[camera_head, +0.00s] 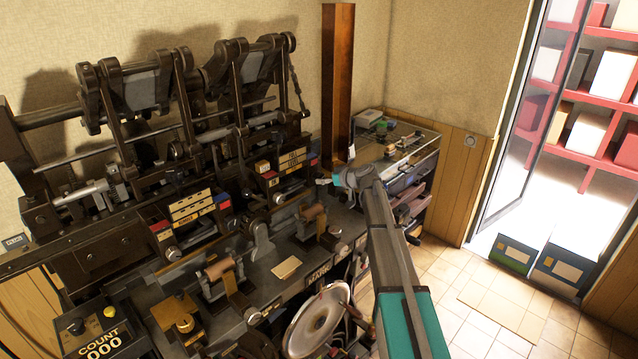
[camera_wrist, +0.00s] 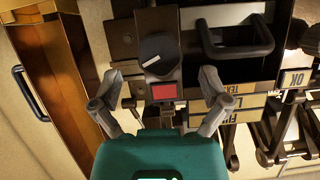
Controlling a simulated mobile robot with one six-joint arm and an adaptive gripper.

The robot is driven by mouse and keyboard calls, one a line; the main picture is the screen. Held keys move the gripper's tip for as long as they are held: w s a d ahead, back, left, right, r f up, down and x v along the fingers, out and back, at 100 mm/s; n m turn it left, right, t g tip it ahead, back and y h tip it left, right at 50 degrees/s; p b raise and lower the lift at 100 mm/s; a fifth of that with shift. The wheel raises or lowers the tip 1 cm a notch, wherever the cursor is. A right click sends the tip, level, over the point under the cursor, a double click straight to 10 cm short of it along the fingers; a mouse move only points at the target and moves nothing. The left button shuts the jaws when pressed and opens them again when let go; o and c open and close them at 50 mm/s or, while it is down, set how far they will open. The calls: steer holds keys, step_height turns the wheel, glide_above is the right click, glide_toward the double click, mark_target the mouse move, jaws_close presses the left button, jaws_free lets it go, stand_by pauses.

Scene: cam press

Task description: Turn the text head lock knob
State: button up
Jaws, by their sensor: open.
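In the wrist view a round black knob (camera_wrist: 158,50) sits on a dark block with a red patch at its end. Its lettering cannot be read, so I cannot confirm it is the text head lock knob. My gripper (camera_wrist: 158,92) is open and empty, with one finger on each side of the red patch. The knob is beyond the fingertips in the picture, and no contact shows. In the head view my gripper (camera_head: 325,181) is at the right side of the right-hand press head (camera_head: 285,165), which carries label plates and small knobs. The black knob cannot be picked out there.
A dark bar handle (camera_wrist: 236,38) and label plates (camera_wrist: 238,102) are beside the knob. A tall copper-coloured column (camera_head: 338,85) stands behind my gripper. A round metal disc (camera_head: 318,318) is at the front of the press.

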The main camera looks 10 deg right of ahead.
steer(key=shift+b+x, duration=0.45)
steer(key=shift+x, duration=1.3)
steer(key=c, duration=1.1)
